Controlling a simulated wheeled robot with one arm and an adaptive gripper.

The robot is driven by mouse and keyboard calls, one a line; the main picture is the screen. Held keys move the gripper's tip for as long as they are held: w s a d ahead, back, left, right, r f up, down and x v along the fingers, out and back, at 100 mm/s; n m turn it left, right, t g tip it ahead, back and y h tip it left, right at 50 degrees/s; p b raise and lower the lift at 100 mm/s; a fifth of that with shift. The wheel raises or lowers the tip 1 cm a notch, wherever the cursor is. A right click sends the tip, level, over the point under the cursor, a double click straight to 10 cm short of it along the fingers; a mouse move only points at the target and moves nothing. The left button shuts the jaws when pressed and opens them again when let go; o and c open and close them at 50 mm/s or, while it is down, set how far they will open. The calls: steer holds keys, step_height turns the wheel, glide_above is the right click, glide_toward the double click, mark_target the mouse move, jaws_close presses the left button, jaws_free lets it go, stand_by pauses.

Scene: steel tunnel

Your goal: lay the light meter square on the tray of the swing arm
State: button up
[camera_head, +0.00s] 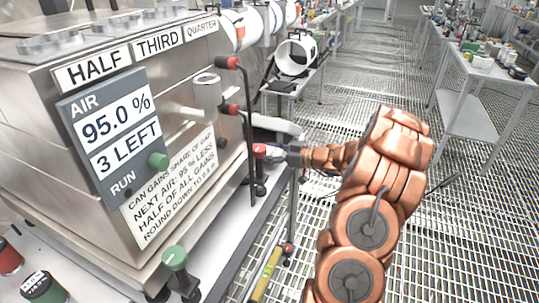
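I cannot make out a light meter in this view. A pale flat piece (272,126) juts out beside the steel machine, partly behind my arm; I cannot tell whether it is the swing arm's tray. My copper arm reaches up from the bottom and bends left. My gripper (277,155) is at the machine's right side, right at a red-topped knob (261,151). Its fingers are small and dark here, so I cannot tell whether they are open, shut or touching the knob.
The steel machine (185,100) fills the left, with a panel (110,130) reading AIR 95.0 %, 3 LEFT. Red-ended levers (228,62) and a green knob (175,258) stick out from it. White cylinders (296,56) stand behind. Grating floor (365,85) is open at centre; a cluttered table (480,70) stands right.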

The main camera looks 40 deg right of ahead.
steer(key=shift+f, duration=0.75)
steer(key=shift+f+b, duration=0.2)
steer(key=shift+b, duration=0.25)
steer(key=o, duration=1.2)
steer(key=shift+r+p, duration=0.2)
steer(key=shift+p, duration=0.15)
